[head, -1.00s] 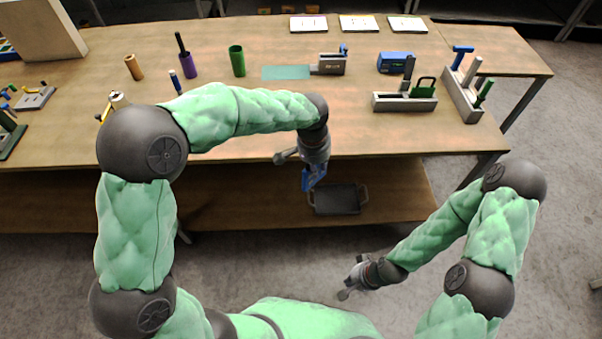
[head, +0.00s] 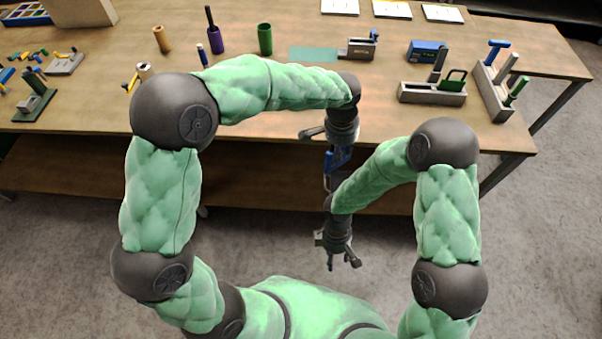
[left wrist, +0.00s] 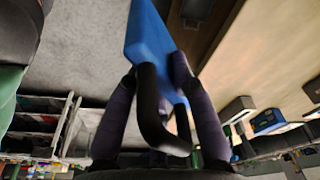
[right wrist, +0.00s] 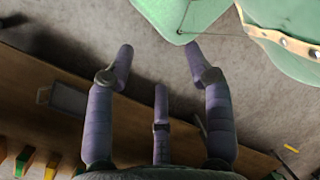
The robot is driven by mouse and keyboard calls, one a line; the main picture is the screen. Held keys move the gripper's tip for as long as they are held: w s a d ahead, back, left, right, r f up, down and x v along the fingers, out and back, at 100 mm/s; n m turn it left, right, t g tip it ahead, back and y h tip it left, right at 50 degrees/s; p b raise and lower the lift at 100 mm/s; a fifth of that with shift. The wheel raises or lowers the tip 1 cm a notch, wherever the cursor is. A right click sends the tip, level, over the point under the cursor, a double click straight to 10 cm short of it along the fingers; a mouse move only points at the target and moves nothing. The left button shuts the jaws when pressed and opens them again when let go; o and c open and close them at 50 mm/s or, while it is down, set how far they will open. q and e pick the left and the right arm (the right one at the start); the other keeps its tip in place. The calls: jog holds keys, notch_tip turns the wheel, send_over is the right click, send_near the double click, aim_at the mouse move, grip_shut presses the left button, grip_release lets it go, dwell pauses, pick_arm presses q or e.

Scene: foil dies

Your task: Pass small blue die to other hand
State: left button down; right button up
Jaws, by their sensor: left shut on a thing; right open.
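The small blue die (head: 342,161) is held in my left gripper (head: 335,155), in front of the bench's front edge. Part of the die is hidden by the fingers. My right gripper (head: 340,260) is open and empty, lower in the head view and apart from the die.
The wooden bench (head: 300,100) bears a green cup (head: 265,39), a purple cup (head: 216,40), a blue block (head: 427,50) and a grey holder with a green-handled piece (head: 432,93). A lower shelf (head: 260,185) lies behind my arms. Open floor is in front.

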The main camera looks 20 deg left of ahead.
jog(key=w+a+r+n+t+h, duration=0.2)
jog(key=w+r+n+t+h, duration=0.15)
jog(key=w+r+n, duration=0.2)
jog(key=n+t+h, duration=0.3)
jog(key=n+t, duration=0.5)
jog(key=t, duration=0.3)
send_near(331, 163)
notch_tip(331, 163, down, 2)
jog(key=w+a, duration=0.1)
jog(key=x, duration=1.2)
jog(key=shift+a+f, duration=0.15)
jog(key=shift+f, duration=0.25)
jog(key=shift+c, duration=0.3)
jog(key=shift+y, duration=0.25)
grip_shut()
pick_arm(q)
jog(key=c, duration=1)
grip_release()
